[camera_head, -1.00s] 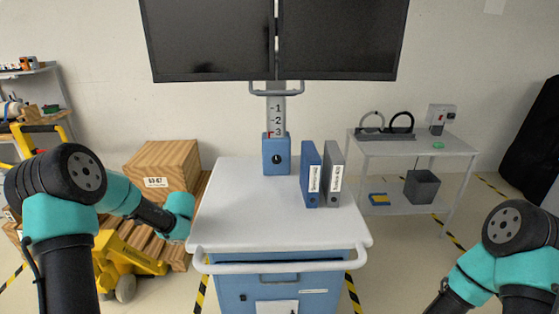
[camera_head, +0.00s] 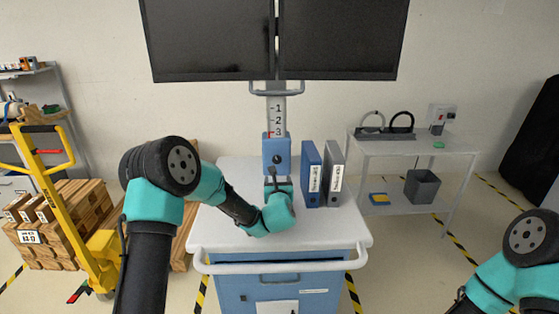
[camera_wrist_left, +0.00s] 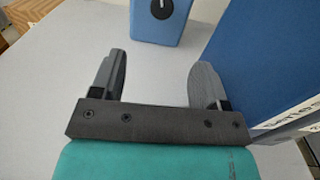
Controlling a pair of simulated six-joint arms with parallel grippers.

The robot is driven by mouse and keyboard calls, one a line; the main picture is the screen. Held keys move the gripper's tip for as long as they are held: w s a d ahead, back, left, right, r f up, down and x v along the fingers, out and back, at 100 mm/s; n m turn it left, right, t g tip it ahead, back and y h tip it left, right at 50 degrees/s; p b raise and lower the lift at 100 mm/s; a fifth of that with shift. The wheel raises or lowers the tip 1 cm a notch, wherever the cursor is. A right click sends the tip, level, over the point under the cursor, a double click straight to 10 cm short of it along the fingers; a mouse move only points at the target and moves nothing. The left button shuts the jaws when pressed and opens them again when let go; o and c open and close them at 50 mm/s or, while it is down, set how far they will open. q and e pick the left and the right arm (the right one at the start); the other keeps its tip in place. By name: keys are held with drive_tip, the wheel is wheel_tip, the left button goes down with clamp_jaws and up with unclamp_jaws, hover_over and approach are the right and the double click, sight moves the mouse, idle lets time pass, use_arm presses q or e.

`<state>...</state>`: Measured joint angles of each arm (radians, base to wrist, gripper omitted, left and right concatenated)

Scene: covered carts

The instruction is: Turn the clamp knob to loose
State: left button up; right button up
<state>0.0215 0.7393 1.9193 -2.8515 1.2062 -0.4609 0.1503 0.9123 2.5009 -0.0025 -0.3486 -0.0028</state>
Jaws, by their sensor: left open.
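The clamp knob (camera_head: 277,158) is a small black round knob on the front of the blue clamp block (camera_head: 275,140), on the mast behind the cart top. In the left wrist view the black knob (camera_wrist_left: 162,8) with a pale pointer line shows at the top edge, partly cut off. My left gripper (camera_head: 276,176) is over the cart top, in front of and a little below the knob. In the left wrist view its two fingers (camera_wrist_left: 160,78) are wide apart and empty, short of the block. My right gripper is outside the views.
Blue and grey binders (camera_head: 312,176) stand on the white cart top (camera_head: 225,225), close to the right of my left gripper. Two dark monitors (camera_head: 205,40) hang above. The cart top's left side is clear. A side table (camera_head: 450,146) stands at right.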

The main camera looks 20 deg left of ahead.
sight(277, 160)
use_arm(q)
drive_tip(key=shift+d, duration=0.2)
drive_tip(key=x, duration=1.7)
drive_tip(key=shift+w, duration=0.2)
drive_tip(key=c, duration=0.9)
